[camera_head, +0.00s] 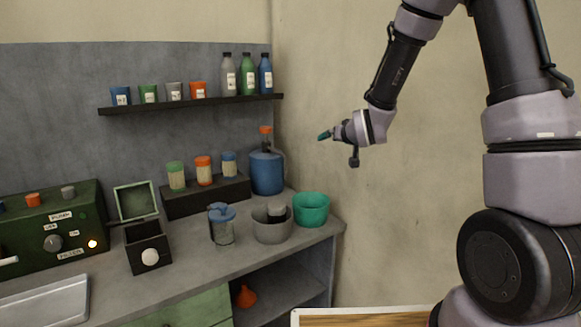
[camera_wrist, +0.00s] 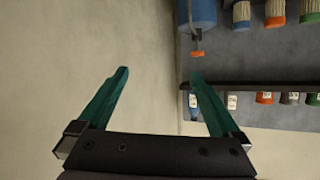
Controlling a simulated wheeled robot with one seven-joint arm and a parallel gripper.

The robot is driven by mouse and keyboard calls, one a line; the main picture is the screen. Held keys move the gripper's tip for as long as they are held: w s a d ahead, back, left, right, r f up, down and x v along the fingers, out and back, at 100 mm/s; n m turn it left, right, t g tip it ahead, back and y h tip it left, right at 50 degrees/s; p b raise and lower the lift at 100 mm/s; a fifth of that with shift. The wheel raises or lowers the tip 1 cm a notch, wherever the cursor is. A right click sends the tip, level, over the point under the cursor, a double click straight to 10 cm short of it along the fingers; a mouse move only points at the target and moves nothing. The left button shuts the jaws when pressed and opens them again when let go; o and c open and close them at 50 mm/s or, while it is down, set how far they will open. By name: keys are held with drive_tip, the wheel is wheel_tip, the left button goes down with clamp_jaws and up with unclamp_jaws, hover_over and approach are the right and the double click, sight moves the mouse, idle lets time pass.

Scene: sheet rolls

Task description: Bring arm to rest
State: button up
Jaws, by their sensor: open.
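My gripper (camera_head: 325,135) hangs in the air at the end of my bent arm, in front of the bare wall and above the right end of the workbench. In the wrist view my gripper (camera_wrist: 158,85) has its two teal fingers spread wide apart with nothing between them. Behind the fingers are plain wall and, to the right, the shelf side. The gripper touches nothing that I can see.
A grey workbench (camera_head: 190,275) holds a blue canister (camera_head: 267,172), a teal bowl (camera_head: 311,209), a grey pot (camera_head: 271,226), a glass jar (camera_head: 222,226) and a green machine (camera_head: 55,230). A wall shelf (camera_head: 190,104) carries cups and bottles. Free air surrounds my arm.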

drive_tip(key=s+d+r+m+g+h, duration=0.25)
drive_tip(key=s+d+r, duration=0.55)
drive_tip(key=s+r, duration=0.4)
drive_tip(key=s+d+r+m+g+y, duration=0.1)
drive_tip(key=s+g, duration=0.1)
drive_tip(key=s, duration=0.9)
drive_tip(key=s+d+r+m+g, duration=0.1)
drive_tip(key=s+r, duration=0.1)
drive_tip(key=s, duration=0.8)
drive_tip(key=shift+s+d+g+y, duration=0.3)
drive_tip(key=shift+s+g+y, duration=0.05)
